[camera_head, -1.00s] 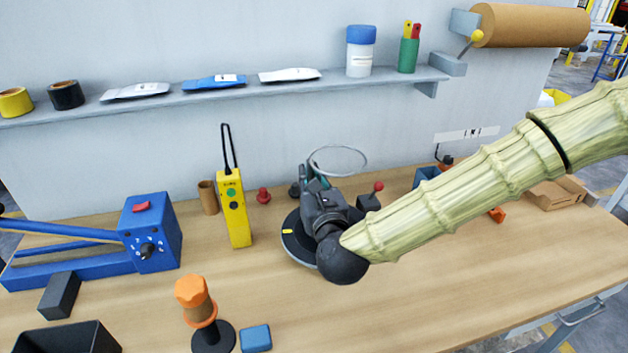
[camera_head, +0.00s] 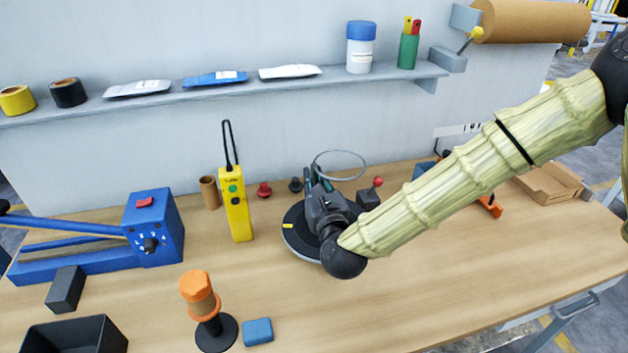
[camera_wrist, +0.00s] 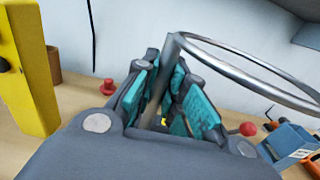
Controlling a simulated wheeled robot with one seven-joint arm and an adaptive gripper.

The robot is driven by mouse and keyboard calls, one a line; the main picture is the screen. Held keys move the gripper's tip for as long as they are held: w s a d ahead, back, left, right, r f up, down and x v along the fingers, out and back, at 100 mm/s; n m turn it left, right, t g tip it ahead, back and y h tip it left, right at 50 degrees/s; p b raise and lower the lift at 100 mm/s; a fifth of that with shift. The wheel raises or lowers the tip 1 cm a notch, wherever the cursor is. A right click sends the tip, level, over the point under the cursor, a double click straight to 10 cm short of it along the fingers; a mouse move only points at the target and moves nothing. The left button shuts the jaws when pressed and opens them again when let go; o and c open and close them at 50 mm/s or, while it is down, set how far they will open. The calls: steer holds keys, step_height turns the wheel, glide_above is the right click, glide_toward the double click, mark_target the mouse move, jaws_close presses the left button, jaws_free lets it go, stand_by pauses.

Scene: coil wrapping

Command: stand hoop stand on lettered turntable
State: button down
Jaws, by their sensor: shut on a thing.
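The hoop stand is a thin metal ring on a slim post. Its ring (camera_head: 345,151) shows just beyond my gripper in the head view, and in the wrist view the ring (camera_wrist: 245,76) reaches right from the post top. My gripper (camera_wrist: 165,98) is shut on the post between its teal pads; in the head view my gripper (camera_head: 316,184) points away over the turntable. The dark round turntable (camera_head: 292,232), with a yellow mark at its left, lies under my gripper. My gripper hides much of it. The stand's foot is hidden, so I cannot tell whether it touches the turntable.
A yellow handheld box (camera_head: 236,207) stands left of the turntable. A red knob (camera_head: 264,189) and a red-balled black block (camera_head: 368,198) are close behind and right. A blue machine (camera_head: 154,235), orange-topped spindle (camera_head: 198,290) and blue block (camera_head: 257,331) are left and in front. The front right bench is clear.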

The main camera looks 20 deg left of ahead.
steer(key=shift+f, duration=0.15)
steer(key=c, duration=1.5)
jaws_free()
steer(key=shift+r, duration=0.25)
steer(key=shift+b+v, duration=1.45)
steer(key=shift+v, duration=4.55)
steer(key=shift+f, duration=0.1)
